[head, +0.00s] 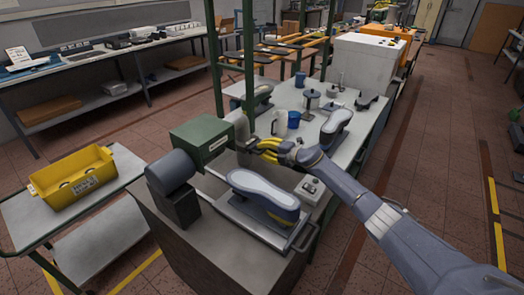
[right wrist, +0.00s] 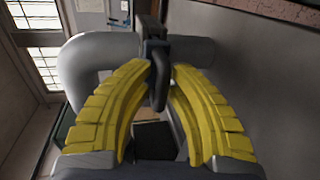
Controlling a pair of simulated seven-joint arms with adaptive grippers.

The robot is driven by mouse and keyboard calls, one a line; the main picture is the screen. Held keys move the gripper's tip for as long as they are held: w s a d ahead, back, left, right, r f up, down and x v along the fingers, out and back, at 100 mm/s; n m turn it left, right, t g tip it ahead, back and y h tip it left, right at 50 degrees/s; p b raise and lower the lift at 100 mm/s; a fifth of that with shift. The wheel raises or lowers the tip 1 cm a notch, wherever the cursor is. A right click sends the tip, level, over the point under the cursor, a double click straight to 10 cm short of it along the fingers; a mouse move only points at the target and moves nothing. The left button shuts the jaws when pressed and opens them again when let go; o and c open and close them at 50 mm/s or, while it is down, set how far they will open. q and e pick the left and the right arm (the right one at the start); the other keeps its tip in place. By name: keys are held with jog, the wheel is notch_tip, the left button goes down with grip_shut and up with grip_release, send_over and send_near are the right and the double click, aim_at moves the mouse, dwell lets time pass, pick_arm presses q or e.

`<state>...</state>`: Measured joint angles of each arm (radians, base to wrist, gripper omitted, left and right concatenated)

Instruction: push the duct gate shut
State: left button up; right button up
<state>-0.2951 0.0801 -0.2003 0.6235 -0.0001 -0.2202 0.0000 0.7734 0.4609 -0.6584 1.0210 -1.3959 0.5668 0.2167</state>
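The grey duct pipe (head: 241,126) rises behind the green machine housing (head: 205,140) and bends; it also shows as a thick grey elbow in the right wrist view (right wrist: 85,65). The duct gate (right wrist: 150,32) is a dark plate with a dark handle (right wrist: 158,88) on the pipe. My right gripper (head: 260,147) has yellow fingers and is beside the duct. In the right wrist view its fingers (right wrist: 163,66) are apart, with the handle between or just beyond the tips; I cannot tell whether they touch. My left gripper is not in view.
A green post (head: 248,60) stands close behind the duct. A white jug (head: 280,123) and blue mug (head: 294,119) stand on the bench beyond.

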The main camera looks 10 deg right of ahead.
jog(key=o, duration=0.4)
jog(key=shift+c, duration=0.2)
jog(key=v, duration=1.2)
jog(key=shift+f, duration=0.1)
